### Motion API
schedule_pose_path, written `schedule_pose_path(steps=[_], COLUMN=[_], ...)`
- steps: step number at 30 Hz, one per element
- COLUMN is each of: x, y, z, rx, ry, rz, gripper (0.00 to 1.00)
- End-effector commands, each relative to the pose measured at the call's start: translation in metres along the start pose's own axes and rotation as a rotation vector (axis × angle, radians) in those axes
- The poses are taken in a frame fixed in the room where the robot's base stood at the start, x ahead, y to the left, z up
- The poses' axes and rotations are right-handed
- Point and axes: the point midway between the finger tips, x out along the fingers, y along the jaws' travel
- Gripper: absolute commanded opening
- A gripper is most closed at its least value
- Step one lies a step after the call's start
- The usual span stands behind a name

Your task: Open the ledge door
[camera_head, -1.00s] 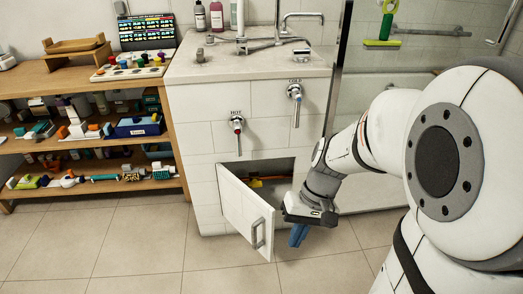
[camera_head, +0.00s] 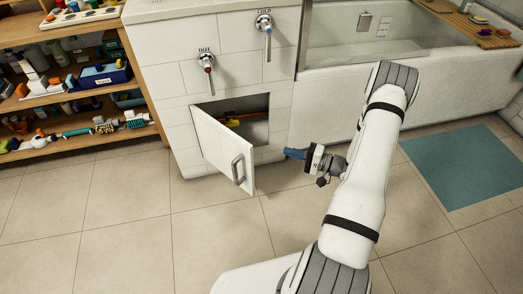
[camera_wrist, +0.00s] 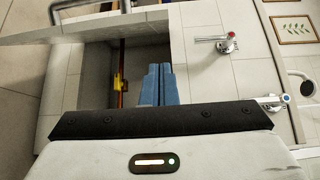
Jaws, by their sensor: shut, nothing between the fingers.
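The ledge door (camera_head: 222,150) is a white panel low on the tiled ledge front. It stands ajar, swung outward on its left side, with a grey bar handle (camera_head: 238,169) near its free edge. In the wrist view the door (camera_wrist: 90,27) crosses the upper left. The dark opening (camera_head: 246,118) shows to the right of the door. My gripper (camera_head: 291,154) is at the right of the door's free edge, apart from it, pointing left. Its blue fingers (camera_wrist: 158,84) are together and empty, in front of the opening in the wrist view.
Inside the opening is a red pipe with a yellow part (camera_wrist: 120,82). The hot tap (camera_head: 206,63) and cold tap (camera_head: 265,24) stick out above. A wooden shelf (camera_head: 140,88) stands at left, a bathtub (camera_head: 440,65) at right. The floor in front is clear.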

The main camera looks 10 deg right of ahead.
Motion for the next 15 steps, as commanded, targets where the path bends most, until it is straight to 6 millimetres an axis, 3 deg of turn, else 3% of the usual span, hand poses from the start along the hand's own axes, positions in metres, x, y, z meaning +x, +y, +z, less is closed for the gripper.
schedule_pose_path(steps=[3, 7, 15], x=[-0.008, -0.003, 0.048], y=[0.013, 0.017, 0.017], z=[-0.008, -0.011, -0.013], rx=[-0.014, -0.022, -0.023], ry=[0.062, 0.078, 0.071], rz=[-0.020, -0.025, -0.025], gripper=[0.00, 0.00, 0.00])
